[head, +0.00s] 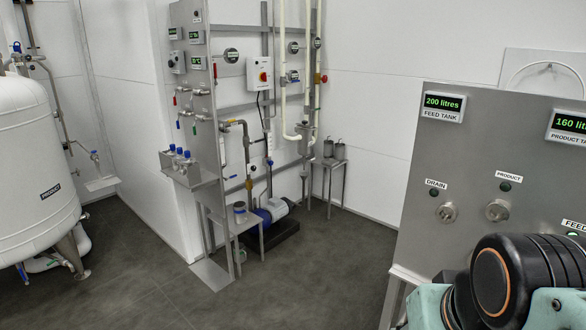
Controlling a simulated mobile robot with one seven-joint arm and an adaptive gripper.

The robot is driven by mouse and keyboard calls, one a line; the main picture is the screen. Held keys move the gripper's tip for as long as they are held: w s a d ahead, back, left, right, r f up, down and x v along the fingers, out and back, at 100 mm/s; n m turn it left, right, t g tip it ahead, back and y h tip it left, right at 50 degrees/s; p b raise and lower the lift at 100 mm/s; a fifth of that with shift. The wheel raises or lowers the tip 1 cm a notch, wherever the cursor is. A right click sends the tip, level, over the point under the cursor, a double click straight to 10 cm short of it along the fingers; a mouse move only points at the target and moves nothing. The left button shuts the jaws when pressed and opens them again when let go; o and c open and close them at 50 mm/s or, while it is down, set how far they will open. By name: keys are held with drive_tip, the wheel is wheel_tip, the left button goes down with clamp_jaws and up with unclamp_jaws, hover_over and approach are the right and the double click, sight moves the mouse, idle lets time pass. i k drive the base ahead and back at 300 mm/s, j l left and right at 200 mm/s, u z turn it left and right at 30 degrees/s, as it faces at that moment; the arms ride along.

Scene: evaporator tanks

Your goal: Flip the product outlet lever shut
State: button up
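A white tank (32,150) with a black PRODUCT label stands at the left edge, partly cut off. A small blue handle (22,271) shows low at its underside. Another small valve with a blue part (94,156) sits on the pipe to the tank's right. I cannot tell which of these, if either, is the product outlet lever, or how it is turned. My gripper is not in view. Only a black and teal part of my arm shows at the lower right, in front of the control panel (420,190) and far from the tank.
A steel rig (198,90) with small red and blue levers stands mid-left, with a blue pump (262,217) on a black base. A small steel stand (330,165) is by the back wall. The dark floor (330,265) between rig and panel is clear.

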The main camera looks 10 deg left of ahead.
sight(20, 270)
drive_tip(key=i+j+u, duration=0.2)
drive_tip(key=j+u, duration=0.25)
drive_tip(key=i+j+u, duration=0.25)
drive_tip(key=u, duration=0.15)
drive_tip(key=i+j+u, duration=0.2)
drive_tip(key=u, duration=0.25)
drive_tip(key=i+j+u, duration=0.1)
drive_tip(key=i+u, duration=0.45)
drive_tip(key=i, duration=0.4)
drive_tip(key=i+u, duration=0.15)
drive_tip(key=i, duration=0.4)
drive_tip(key=i+u, duration=0.1)
drive_tip(key=i, duration=0.4)
drive_tip(key=i+l+u, duration=0.1)
drive_tip(key=i, duration=0.4)
drive_tip(key=i+l+u, duration=0.15)
drive_tip(key=i, duration=0.35)
drive_tip(key=l, duration=0.1)
